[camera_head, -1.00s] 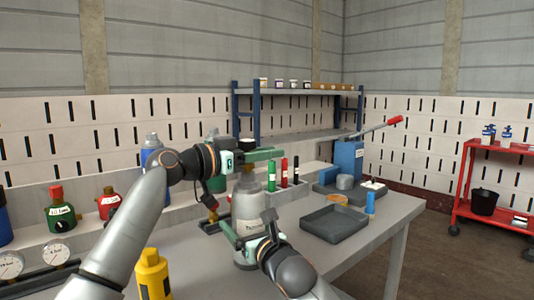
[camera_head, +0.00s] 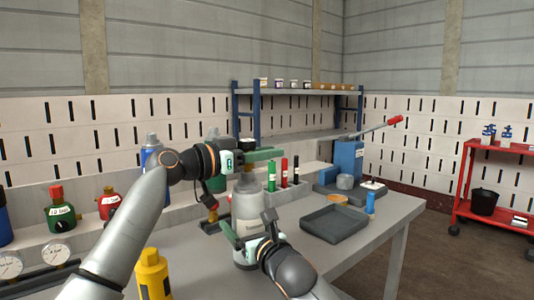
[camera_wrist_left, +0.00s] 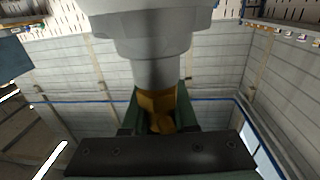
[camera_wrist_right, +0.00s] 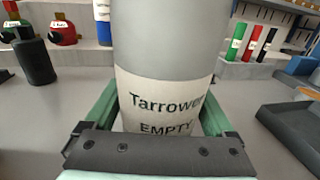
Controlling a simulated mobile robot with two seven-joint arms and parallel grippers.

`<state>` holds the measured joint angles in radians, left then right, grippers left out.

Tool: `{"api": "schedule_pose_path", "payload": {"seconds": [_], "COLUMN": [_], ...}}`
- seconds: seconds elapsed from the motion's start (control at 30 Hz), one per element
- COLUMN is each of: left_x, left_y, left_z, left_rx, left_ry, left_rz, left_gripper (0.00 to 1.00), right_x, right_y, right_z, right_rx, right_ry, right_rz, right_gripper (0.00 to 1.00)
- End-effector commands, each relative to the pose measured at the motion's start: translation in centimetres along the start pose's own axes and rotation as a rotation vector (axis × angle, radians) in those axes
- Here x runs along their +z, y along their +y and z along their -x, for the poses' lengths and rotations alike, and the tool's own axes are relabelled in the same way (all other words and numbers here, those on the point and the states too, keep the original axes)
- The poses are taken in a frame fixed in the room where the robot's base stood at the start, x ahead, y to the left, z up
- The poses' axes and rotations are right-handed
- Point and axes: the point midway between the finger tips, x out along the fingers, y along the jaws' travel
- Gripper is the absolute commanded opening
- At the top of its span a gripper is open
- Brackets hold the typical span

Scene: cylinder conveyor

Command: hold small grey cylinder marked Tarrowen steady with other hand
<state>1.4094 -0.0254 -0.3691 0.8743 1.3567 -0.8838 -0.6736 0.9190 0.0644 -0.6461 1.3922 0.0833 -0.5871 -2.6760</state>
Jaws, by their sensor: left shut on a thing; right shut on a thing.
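The small grey cylinder marked Tarrowen (camera_head: 246,204) stands upright on the bench in the head view. Its white label, reading "Tarrowen" and "EMPTY", faces the right wrist view (camera_wrist_right: 165,100). My right gripper (camera_head: 248,228) is shut around the cylinder's lower body, with green fingers on both sides. My left gripper (camera_head: 250,158) is at the cylinder's top. In the left wrist view, its green fingers are shut on a brass-coloured valve (camera_wrist_left: 158,105) at the grey neck. The left fingers partly hide the valve in the head view.
A dark grey tray (camera_head: 335,236) lies to the right on the bench. Green, red and black tubes (camera_head: 284,172) stand behind the cylinder. A yellow bottle (camera_head: 152,275) stands at front left. Gauges (camera_head: 58,252) and small red and green bottles are at left.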

Motion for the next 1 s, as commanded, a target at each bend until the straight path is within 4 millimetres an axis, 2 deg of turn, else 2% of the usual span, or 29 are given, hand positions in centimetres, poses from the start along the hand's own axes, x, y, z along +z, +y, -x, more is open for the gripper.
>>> {"api": "schedule_pose_path", "payload": {"seconds": [0.1, 0.13, 0.4, 0.77, 1.0], "left_x": [0.0, 0.0, 0.0, -0.6, -4.5], "left_y": [-0.1, -0.1, -0.1, 0.0, 0.0], "left_z": [0.1, 0.1, 0.0, 0.0, 0.0], "left_rx": [-0.002, -0.002, -0.001, 0.0, 0.0], "left_ry": [0.001, 0.001, 0.0, 0.001, 0.002], "left_rz": [0.004, 0.004, 0.002, 0.0, 0.0], "left_gripper": [0.0, 0.3, 0.6, 0.61, 0.61], "right_x": [0.6, 0.6, 0.5, 0.5, 0.5], "right_y": [0.1, 0.1, 0.1, 0.0, 0.0], "right_z": [0.1, 0.1, 0.0, 0.0, 0.0], "right_rx": [0.003, 0.003, 0.002, 0.002, 0.002], "right_ry": [-0.013, -0.013, -0.011, -0.01, -0.009], "right_rz": [-0.001, -0.001, 0.0, 0.0, 0.0], "right_gripper": [0.22, 0.22, 0.22, 0.22, 0.22]}}
